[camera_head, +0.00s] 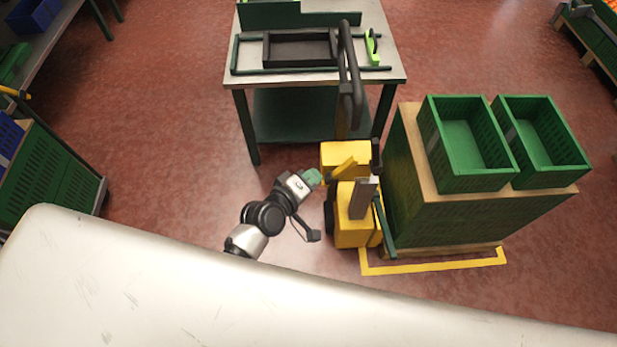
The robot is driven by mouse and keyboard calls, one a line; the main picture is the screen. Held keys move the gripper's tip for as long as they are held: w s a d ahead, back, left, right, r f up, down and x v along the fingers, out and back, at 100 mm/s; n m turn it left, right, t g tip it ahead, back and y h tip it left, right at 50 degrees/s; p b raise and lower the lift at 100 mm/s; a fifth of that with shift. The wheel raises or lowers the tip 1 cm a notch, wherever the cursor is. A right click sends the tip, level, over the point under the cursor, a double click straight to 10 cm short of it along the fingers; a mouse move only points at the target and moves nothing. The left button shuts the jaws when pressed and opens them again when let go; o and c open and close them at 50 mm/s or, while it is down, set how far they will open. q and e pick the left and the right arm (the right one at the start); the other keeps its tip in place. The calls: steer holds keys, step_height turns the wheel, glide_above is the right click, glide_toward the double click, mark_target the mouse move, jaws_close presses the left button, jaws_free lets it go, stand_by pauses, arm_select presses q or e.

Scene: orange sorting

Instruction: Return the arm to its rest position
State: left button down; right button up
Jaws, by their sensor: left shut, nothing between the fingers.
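My left arm reaches up from the edge of the large pale surface at the bottom of the view. Its gripper (313,178) is shut and holds nothing. The gripper is small in the view, and its fingertips are hard to make out. It appears just left of a yellow machine (350,226) with a dark upright handle. I cannot tell whether the two touch. My right gripper is not in view.
Two empty green crates (462,182) (545,178) stand on a wood-topped green stack at the right. A metal table (393,78) with a black tray (300,64) stands at the back. Shelving with bins is at the left. Red floor between is clear.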

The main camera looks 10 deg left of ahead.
arm_select(q)
steer(key=shift+s+a+r, duration=0.2)
steer(key=shift+s, duration=0.25)
